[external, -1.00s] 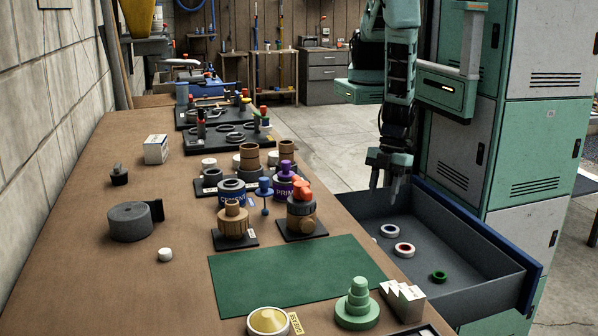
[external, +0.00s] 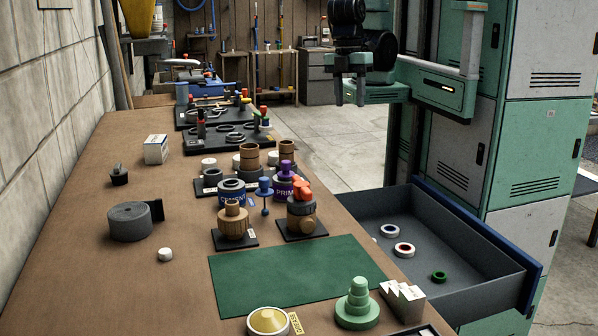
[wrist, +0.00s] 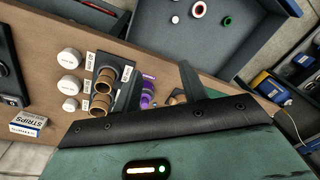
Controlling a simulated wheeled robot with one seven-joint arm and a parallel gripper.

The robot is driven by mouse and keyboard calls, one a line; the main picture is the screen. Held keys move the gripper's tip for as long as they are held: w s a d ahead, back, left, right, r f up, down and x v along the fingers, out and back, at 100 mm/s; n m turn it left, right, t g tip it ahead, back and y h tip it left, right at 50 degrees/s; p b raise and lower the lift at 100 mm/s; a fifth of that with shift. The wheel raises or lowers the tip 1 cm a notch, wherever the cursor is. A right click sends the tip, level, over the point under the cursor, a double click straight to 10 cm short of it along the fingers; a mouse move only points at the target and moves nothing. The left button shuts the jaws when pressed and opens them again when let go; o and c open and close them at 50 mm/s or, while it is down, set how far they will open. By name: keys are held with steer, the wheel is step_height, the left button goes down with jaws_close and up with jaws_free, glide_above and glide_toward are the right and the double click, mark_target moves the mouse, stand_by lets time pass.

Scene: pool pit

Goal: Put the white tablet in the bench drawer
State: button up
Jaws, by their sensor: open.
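A small white round piece (external: 165,254), the likely white tablet, lies on the brown bench top beside a grey tape roll. I cannot clearly make it out in the wrist view. The bench drawer (external: 470,296) is pulled open at the right of the bench. It holds a blue-and-white ring, a white-and-red ring and a green ring; its interior also shows in the wrist view (wrist: 205,45). My gripper (external: 350,101) is open and empty, raised beyond the drawer's far side, well away from the white piece.
A grey tape roll (external: 130,221), white box (external: 156,149) and several pots and jars (external: 232,222) stand on the bench. A green mat (external: 295,275) lies at its front, near a green stepped piece (external: 357,304). Green lockers (external: 540,150) stand at the right.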

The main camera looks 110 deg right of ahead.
steer(key=shift+h, duration=0.4)
steer(key=d+r, duration=0.2)
steer(key=d, duration=0.1)
steer(key=shift+w+d+r, duration=0.15)
steer(key=shift+d+r, duration=0.15)
steer(key=shift+r, duration=0.1)
